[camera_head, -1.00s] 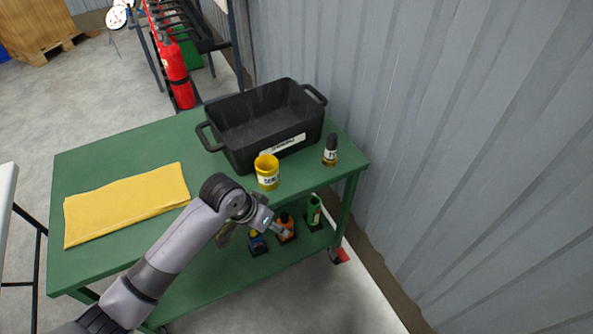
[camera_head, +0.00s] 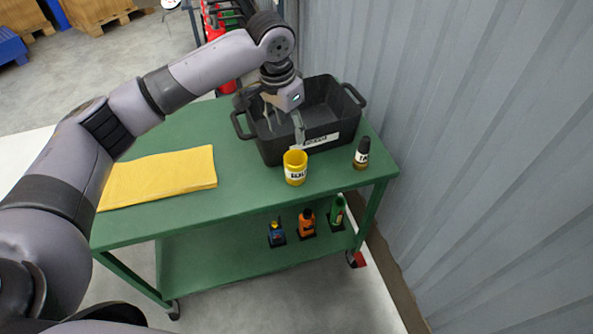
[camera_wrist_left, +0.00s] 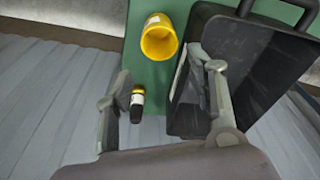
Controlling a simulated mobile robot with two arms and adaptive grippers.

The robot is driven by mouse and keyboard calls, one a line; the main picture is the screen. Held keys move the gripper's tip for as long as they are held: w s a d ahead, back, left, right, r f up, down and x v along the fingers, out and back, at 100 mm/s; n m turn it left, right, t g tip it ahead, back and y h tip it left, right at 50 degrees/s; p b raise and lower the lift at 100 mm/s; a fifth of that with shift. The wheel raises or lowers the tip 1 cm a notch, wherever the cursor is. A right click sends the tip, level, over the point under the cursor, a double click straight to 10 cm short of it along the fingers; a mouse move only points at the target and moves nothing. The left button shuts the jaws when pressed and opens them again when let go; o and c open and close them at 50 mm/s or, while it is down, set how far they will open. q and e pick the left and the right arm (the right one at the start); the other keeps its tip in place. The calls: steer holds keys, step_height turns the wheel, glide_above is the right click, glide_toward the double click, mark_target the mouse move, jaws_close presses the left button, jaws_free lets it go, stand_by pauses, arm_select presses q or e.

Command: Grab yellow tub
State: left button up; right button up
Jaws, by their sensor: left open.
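The yellow tub (camera_head: 295,168) stands upright on the green cart top, in front of the black bin, with a white label on its side. It also shows in the left wrist view (camera_wrist_left: 159,40), its open mouth towards the camera and apart from the fingers. My right gripper is not in view.
The black bin (camera_head: 273,152) stands right behind the tub. A small dark bottle (camera_head: 361,154) stands to the right, near the corrugated wall. A folded yellow cloth (camera_head: 160,178) lies at left. Several bottles stand on the lower shelf (camera_head: 215,258). The cart top (camera_head: 237,190) left of the tub is clear.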

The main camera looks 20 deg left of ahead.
mark_target(297, 167)
arm_select(q)
steer(key=f, duration=0.5)
steer(key=w+d+f, duration=0.1)
steer(key=f, duration=0.5)
steer(key=w+f, duration=0.1)
steer(key=f, duration=0.4)
steer(key=shift+w+d+f, duration=0.2)
steer(key=shift+d+f, duration=0.05)
steer(key=shift+f, duration=0.15)
steer(key=shift+c, duration=0.3)
steer(key=c, duration=0.9)
